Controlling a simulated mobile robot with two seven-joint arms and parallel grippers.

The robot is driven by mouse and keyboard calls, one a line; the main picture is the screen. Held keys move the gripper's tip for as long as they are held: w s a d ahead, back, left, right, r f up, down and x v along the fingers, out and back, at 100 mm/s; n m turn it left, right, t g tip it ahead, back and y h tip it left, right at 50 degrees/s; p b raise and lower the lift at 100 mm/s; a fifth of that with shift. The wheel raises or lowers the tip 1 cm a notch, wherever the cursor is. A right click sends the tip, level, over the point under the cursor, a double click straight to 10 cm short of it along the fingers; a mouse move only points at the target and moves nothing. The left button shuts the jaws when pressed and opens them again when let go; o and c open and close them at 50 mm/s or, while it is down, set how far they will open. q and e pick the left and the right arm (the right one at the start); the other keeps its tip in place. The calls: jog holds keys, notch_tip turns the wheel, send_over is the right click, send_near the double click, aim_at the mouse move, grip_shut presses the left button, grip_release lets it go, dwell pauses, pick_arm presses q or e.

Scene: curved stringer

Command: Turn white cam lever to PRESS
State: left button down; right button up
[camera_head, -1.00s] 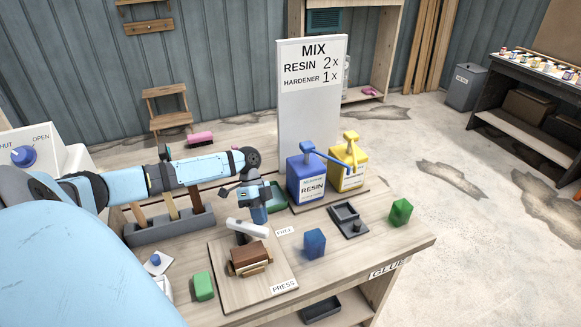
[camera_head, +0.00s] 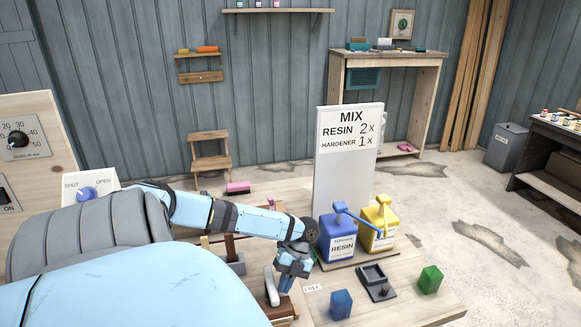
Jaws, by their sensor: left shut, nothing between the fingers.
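The white cam lever (camera_head: 271,286) is near the bottom of the head view, running steeply from its upper end down towards the brown block (camera_head: 280,310). The lower part of that block and its board is cut off by the frame edge. The FREE label (camera_head: 312,288) lies to the right of the lever. The PRESS label is out of view. My left gripper (camera_head: 286,286) points down just right of the lever, between it and the FREE label. It is shut and empty. I cannot tell whether its fingers touch the lever. My right gripper is out of view.
A blue block (camera_head: 341,304) and a grey tray (camera_head: 376,281) lie right of the FREE label. The blue resin jug (camera_head: 338,243) and yellow hardener jug (camera_head: 379,230) stand behind, by the MIX sign (camera_head: 346,180). A green block (camera_head: 430,279) sits further right.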

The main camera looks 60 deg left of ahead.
pick_arm(q)
jog(key=shift+s+d+m, duration=0.1)
jog(key=shift+s+m, duration=0.05)
jog(key=shift+m, duration=0.25)
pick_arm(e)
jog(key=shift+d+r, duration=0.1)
